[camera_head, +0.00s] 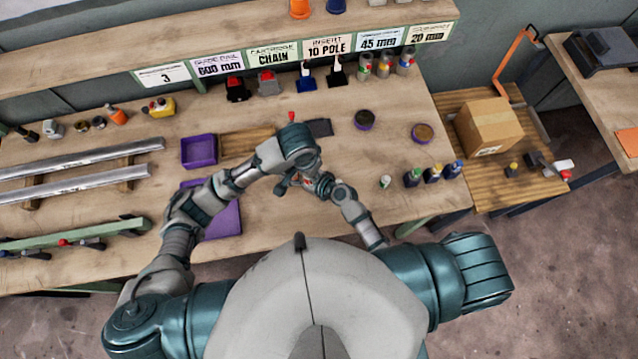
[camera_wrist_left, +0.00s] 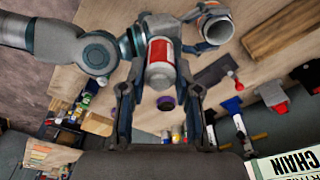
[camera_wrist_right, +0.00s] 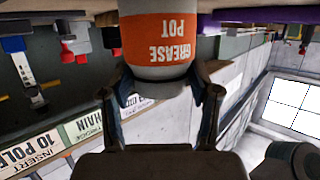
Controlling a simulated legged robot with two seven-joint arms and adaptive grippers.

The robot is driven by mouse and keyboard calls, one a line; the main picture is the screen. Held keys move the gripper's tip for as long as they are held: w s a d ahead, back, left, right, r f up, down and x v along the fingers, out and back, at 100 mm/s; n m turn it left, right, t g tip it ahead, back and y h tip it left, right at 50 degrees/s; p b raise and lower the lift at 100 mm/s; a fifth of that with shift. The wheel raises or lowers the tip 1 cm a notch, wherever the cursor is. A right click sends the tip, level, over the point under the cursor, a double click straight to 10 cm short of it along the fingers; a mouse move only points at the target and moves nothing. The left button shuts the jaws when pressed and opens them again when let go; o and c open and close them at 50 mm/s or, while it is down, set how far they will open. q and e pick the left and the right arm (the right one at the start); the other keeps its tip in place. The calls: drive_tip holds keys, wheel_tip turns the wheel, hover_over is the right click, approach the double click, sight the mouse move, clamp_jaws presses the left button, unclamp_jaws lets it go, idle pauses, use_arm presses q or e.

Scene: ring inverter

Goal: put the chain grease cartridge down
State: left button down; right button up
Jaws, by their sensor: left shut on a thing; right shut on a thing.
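The chain grease cartridge (camera_wrist_left: 160,62), with a red and white label and a pale end, sits between the fingers of my left gripper (camera_wrist_left: 160,92), which is shut on it. The grease pot (camera_wrist_right: 157,38), grey with an orange band, is in my right gripper (camera_wrist_right: 160,92), shut on it. The pot's round end (camera_wrist_left: 215,27) shows beside the cartridge in the left wrist view; the two look apart. In the head view both grippers are close together above the front middle of the bench, and the arms hide much of what they hold.
The workbench (camera_head: 300,225) has a purple tray (camera_head: 199,151), a wooden board (camera_head: 250,142), a dark pad (camera_head: 319,128) and two round purple-rimmed dishes (camera_head: 364,119). Several small bottles (camera_head: 433,174) stand at the right edge. Metal rails (camera_head: 80,172) lie left. A labelled shelf (camera_head: 274,55) runs behind.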

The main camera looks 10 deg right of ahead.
use_arm(q)
drive_tip(key=shift+n, duration=0.5)
drive_tip(key=shift+s+a+f, duration=0.25)
drive_tip(key=shift+a+f, duration=0.15)
drive_tip(key=shift+f, duration=2.55)
drive_tip(key=shift+s+a+f, duration=0.2)
drive_tip(key=shift+a+f, duration=0.15)
drive_tip(key=shift+f, duration=2.65)
drive_tip(key=shift+s+a+f, duration=0.25)
drive_tip(key=shift+a+f, duration=0.15)
drive_tip(key=shift+f, duration=2.55)
drive_tip(key=shift+f, duration=0.15)
drive_tip(key=c, duration=0.8)
unclamp_jaws()
